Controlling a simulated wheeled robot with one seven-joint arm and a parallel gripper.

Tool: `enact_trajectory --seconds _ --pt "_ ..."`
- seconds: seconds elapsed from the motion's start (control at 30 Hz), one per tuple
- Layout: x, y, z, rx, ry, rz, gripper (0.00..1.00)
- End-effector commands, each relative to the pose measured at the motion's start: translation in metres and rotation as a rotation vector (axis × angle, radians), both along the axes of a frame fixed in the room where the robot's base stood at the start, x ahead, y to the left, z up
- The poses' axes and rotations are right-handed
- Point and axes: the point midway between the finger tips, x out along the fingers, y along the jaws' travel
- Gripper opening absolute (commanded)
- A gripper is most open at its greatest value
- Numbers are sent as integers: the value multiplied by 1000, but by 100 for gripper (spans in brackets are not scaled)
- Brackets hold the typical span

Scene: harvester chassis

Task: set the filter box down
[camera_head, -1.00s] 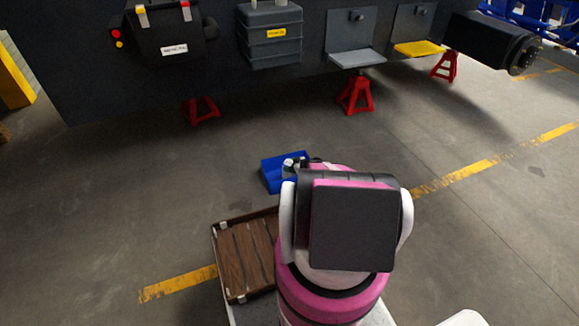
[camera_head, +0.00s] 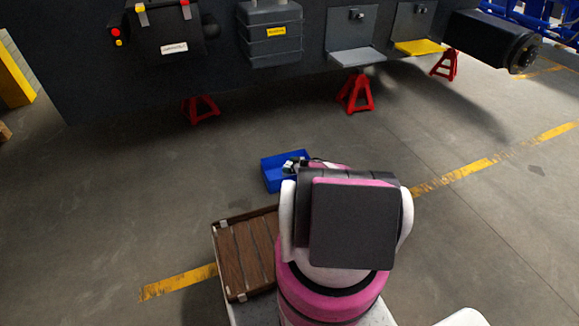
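A grey lidded box with a yellow label (camera_head: 272,38) sits against the dark chassis at the top. A black box with a white label (camera_head: 166,30) is to its left. The labels are too small to read, so I cannot tell which, if either, is the filter box. My gripper (camera_head: 295,165) shows only as a small pale and dark part at the blue tray (camera_head: 270,172) on the floor. My arm hides most of the gripper and the tray's right side. I cannot see the fingers' opening or anything held.
A brown slatted crate (camera_head: 238,258) lies beside my arm at lower left. Red stands (camera_head: 356,94) are under the chassis. A grey shelf (camera_head: 357,57) and a yellow shelf (camera_head: 418,48) stick out from it. Open floor lies left and right, crossed by a yellow line (camera_head: 470,172).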

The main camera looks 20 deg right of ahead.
Motion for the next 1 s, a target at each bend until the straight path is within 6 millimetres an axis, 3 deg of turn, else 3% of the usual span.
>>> enact_trajectory --seconds 0.27,0.7,1.0 --pt "-1 1 16 0 0 0 95" --pt "-60 -56 47 0 0 -2 95" --pt "-80 -74 59 1 3 1 95"
